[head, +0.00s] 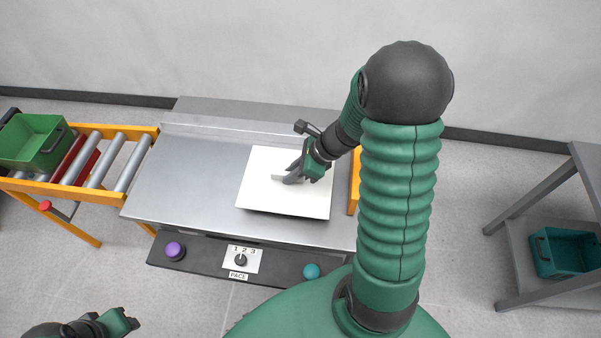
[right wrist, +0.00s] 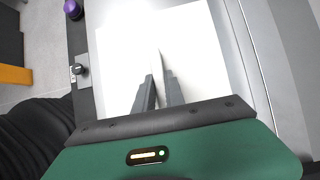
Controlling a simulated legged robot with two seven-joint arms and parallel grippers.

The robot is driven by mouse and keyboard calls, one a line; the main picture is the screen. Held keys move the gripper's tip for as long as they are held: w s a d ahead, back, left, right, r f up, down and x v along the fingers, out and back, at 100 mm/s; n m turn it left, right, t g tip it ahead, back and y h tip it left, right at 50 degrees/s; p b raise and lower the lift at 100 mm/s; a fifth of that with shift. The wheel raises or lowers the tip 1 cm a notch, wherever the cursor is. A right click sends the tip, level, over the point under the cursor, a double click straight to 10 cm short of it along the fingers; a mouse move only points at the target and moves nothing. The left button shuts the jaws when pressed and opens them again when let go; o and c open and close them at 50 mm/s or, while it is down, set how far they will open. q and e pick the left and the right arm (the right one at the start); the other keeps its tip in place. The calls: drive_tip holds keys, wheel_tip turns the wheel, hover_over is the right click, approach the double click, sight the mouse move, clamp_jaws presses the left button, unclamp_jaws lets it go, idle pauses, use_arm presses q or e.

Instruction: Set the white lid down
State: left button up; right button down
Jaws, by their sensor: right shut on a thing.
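The white lid (head: 265,196) is a flat square plate over the right part of the grey metal table in the head view. It fills the middle of the right wrist view (right wrist: 196,45). My right gripper (head: 284,179) is over the lid's middle, its fingers (right wrist: 160,92) shut on a thin upright handle on the lid. I cannot tell whether the lid touches the table or is held just above it. My left gripper (head: 128,318) is at the bottom left of the head view, away from the lid; its fingertips are too unclear to judge.
The metal table (head: 175,185) is bare left of the lid. A control panel (head: 205,258) with a purple button, a dial and a teal button runs along its front. A roller conveyor (head: 110,165) with a green bin (head: 35,145) stands left. A teal bin (head: 565,255) sits on the right shelf.

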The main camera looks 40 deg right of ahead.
drive_tip(key=shift+s+d, duration=0.25)
drive_tip(key=shift+d, duration=0.5)
drive_tip(key=shift+s+d, duration=0.2)
drive_tip(key=shift+d, duration=0.35)
wheel_tip(320, 180, down, 4)
drive_tip(key=shift+r+b, duration=0.2)
drive_tip(key=shift+b, duration=0.55)
drive_tip(key=shift+d+f, duration=0.1)
drive_tip(key=shift+d, duration=0.25)
drive_tip(key=c, duration=1.5)
unclamp_jaws()
drive_tip(key=shift+a, duration=0.1)
use_arm(q)
drive_tip(key=shift+a+f, duration=0.45)
drive_tip(key=shift+f, duration=0.3)
use_arm(e)
drive_tip(key=shift+o, duration=0.5)
drive_tip(key=shift+a, duration=0.15)
